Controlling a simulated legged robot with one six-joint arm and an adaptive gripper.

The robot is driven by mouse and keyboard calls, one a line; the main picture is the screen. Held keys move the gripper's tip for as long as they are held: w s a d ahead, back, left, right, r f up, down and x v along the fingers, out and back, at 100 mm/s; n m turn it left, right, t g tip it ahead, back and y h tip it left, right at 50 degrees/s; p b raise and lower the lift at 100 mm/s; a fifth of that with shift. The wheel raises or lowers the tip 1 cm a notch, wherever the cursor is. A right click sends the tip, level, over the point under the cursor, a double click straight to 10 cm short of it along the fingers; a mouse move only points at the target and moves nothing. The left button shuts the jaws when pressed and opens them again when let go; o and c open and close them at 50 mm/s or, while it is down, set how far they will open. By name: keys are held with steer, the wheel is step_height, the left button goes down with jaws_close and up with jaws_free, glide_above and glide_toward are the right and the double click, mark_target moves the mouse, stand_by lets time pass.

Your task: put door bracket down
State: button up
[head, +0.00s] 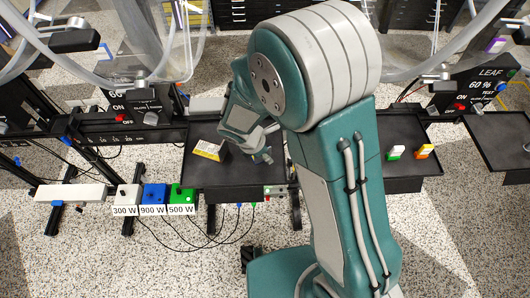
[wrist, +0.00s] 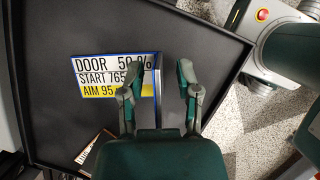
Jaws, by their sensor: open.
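The door bracket (wrist: 100,72) is a plate with a blue edge and a white and yellow label reading "DOOR 50 %", "START 765" and "AIM 95". It rests on a black tray table (wrist: 60,30). In the wrist view my gripper (wrist: 158,88) is open. Its left finger overlaps the label's lower right, and the bracket's right edge lies between the fingers. I cannot tell whether a finger touches it.
White, blue and green boxes (head: 154,196) marked 300 W, 900 W and 500 W stand left of the tray's front. Another labelled piece (wrist: 95,145) lies at the wrist view's lower left.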

steer(key=v, duration=0.7)
steer(key=shift+a+r, duration=0.1)
steer(key=shift+r, duration=0.2)
steer(key=s+d+r+m+t+y, duration=0.2)
steer(key=s+d+r+m, duration=0.5)
steer(key=r+m, duration=0.2)
steer(key=s+d+r+m+t+y, duration=0.1)
steer(key=s+d+r+m+y, duration=0.1)
steer(key=s+d+r+m, duration=0.5)
step_height(320, 180, up, 4)
steer(key=m, duration=0.6)
steer(key=shift+s+f+t, duration=0.2)
steer(key=shift+t, duration=0.2)
